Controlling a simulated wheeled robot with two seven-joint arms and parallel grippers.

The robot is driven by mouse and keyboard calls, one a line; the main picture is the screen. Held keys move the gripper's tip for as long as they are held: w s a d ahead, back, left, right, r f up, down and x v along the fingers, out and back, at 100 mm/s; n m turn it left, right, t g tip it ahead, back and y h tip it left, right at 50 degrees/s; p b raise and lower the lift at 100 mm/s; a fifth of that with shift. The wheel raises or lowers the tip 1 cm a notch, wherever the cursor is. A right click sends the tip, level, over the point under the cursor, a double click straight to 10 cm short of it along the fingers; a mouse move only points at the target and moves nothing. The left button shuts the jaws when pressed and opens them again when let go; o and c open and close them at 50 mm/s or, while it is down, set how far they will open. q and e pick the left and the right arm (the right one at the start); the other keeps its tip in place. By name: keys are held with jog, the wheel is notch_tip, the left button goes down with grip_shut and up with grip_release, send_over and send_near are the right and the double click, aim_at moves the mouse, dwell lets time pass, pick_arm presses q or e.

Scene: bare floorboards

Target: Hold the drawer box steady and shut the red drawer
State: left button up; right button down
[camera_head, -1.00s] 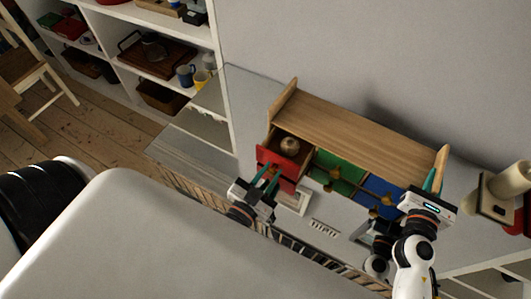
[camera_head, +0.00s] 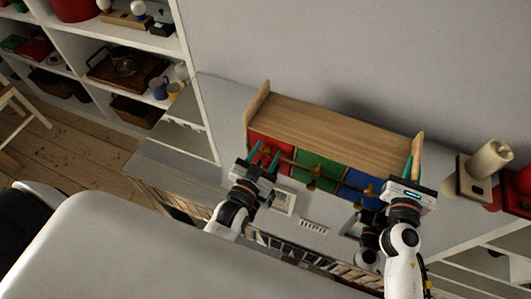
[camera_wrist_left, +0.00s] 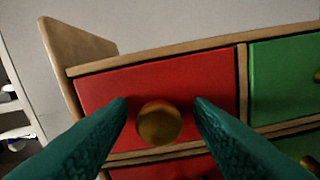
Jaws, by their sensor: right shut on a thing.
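The wooden drawer box (camera_head: 335,128) stands on a grey surface by the wall. Its upper red drawer (camera_head: 271,144) looks flush with the box front; its face (camera_wrist_left: 205,83) and round brass knob (camera_wrist_left: 159,124) fill the left wrist view. My left gripper (camera_head: 265,154) is open at this drawer, its teal fingers on either side of the knob with small gaps. My right gripper (camera_head: 408,167) is shut on the box's right end panel (camera_head: 418,145). The drawer's inside is hidden.
Green (camera_head: 316,169) and blue (camera_head: 363,184) drawers sit right of the red one. Another red drawer front (camera_wrist_left: 165,170) shows below. A cream cylindrical object (camera_head: 488,160) stands right of the box. White shelves (camera_head: 190,60) with mugs and trays are at the left.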

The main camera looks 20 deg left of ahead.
pick_arm(q)
jog(key=shift+s, duration=0.15)
jog(key=s, duration=1.1)
jog(key=shift+s+a, duration=0.35)
jog(key=shift+s, duration=0.05)
pick_arm(e)
jog(key=c, duration=1.4)
grip_release()
